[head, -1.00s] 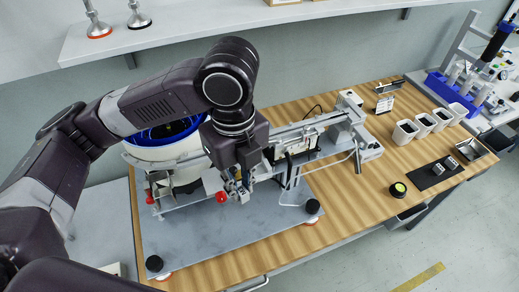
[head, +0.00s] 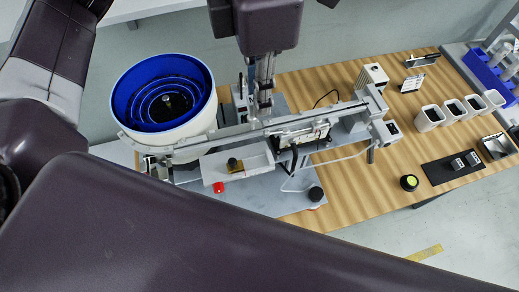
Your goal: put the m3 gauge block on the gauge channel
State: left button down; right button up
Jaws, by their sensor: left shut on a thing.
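My left gripper (head: 263,97) comes down from the top centre, just behind the long metal rail of the feeder. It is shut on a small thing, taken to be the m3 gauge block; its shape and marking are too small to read. I cannot tell whether it touches anything below. The gauge channel is taken to be part of this rail (head: 347,107), but I cannot single it out. Two small grey blocks (head: 457,163) (head: 471,158) lie on a black mat (head: 438,173) at the right. My right gripper is not in view.
A blue-lined bowl feeder (head: 198,133) stands left of the gripper. A pale tray (head: 262,158) in front of the rail holds a small dark and brass piece (head: 234,165). Several white cups (head: 430,118) and a yellow-topped puck (head: 409,183) stand at the right.

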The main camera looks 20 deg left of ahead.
aim_at(259, 162)
pick_arm(q)
notch_tip(259, 162, down, 19)
jog(key=shift+f+p, duration=0.1)
jog(key=shift+p, duration=0.2)
dwell(0.3)
jog(key=c, duration=1.9)
grip_release()
jog(key=shift+f, duration=0.1)
notch_tip(259, 162, up, 12)
jog(key=shift+s, duration=0.1)
